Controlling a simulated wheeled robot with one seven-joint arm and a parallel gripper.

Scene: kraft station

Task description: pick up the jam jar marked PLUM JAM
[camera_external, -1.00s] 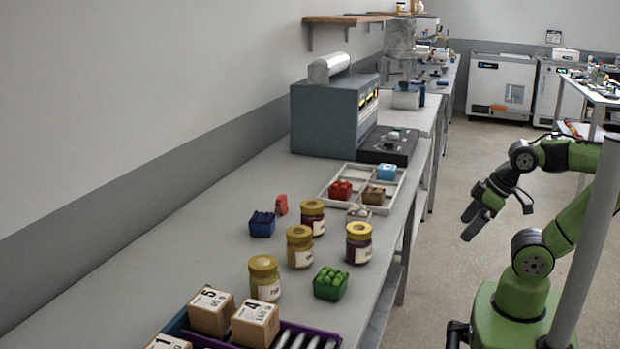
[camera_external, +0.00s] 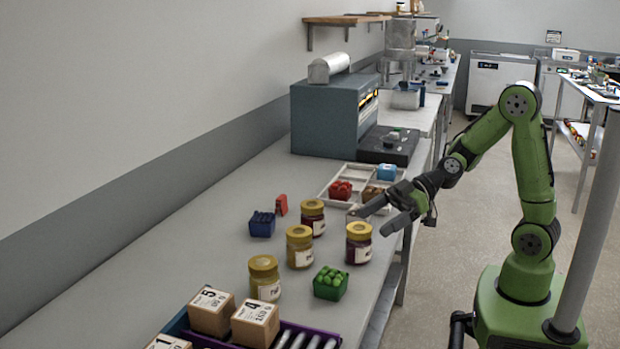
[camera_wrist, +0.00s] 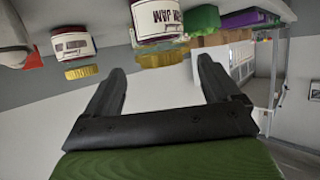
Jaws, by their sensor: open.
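A jar of dark jam with a gold lid (camera_external: 359,243) stands near the bench's right edge. My gripper (camera_external: 372,221) is open and empty, just above and beside the dark jar in the external view. In the wrist view its fingers (camera_wrist: 160,72) are spread, with the jar's lid beyond the gap. Another dark red jar (camera_external: 312,218) stands farther back; two yellowish jars (camera_external: 300,247) (camera_external: 264,278) stand to the left.
A green basket (camera_external: 330,284) stands in front of the dark jar. A blue basket (camera_external: 262,225) and a red item (camera_external: 280,205) are behind the jars. A pale divided tray (camera_external: 327,194) lies behind. Boxes (camera_external: 255,322) stand in front. Bare bench (camera_external: 190,262) lies on the left.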

